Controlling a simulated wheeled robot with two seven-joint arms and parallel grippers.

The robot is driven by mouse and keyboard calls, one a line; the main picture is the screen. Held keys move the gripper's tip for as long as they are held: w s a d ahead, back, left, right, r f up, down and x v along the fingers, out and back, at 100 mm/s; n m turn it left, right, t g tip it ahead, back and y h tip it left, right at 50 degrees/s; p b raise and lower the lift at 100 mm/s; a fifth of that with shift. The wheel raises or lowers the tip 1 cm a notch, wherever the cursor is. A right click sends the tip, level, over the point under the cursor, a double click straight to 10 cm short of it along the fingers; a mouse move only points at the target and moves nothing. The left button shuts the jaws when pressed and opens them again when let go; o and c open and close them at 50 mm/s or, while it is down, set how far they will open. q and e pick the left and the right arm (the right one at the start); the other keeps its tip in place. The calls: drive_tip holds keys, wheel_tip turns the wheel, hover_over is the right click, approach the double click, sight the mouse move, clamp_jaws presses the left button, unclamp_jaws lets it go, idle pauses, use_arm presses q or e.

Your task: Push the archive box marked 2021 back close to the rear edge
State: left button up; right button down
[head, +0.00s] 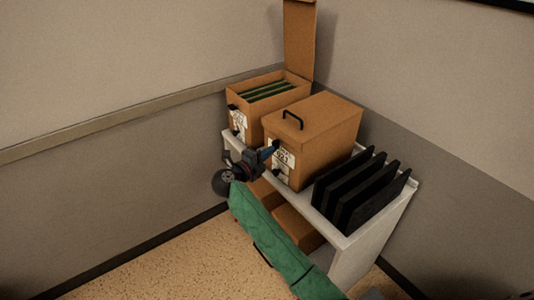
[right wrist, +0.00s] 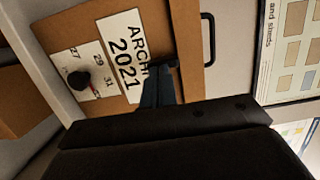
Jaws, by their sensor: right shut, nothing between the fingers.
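The archive box marked 2021 (head: 312,138) is a brown box with a closed lid and a black handle on top. It stands on the top of the white shelf, in the middle. Its front with the white label (right wrist: 125,58) fills much of the right wrist view, tilted in the picture. My right gripper (head: 274,147) is shut and empty, with its tips at the label on the box front. The right wrist view shows the fingertips (right wrist: 163,68) over the label; I cannot tell whether they touch it. My left gripper is not in view.
To the left of the box stands an open archive box (head: 265,97) with green folders and a raised lid. To the right stand several upright black items (head: 355,190) on the white shelf (head: 345,242). Brown boxes (head: 296,225) sit on the lower level. Walls close the corner behind.

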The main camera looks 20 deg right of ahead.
sight(279, 145)
drive_tip(key=x, duration=0.7)
drive_tip(key=shift+d, duration=0.1)
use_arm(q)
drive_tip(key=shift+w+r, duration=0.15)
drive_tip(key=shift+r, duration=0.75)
use_arm(e)
drive_tip(key=shift+r, duration=0.1)
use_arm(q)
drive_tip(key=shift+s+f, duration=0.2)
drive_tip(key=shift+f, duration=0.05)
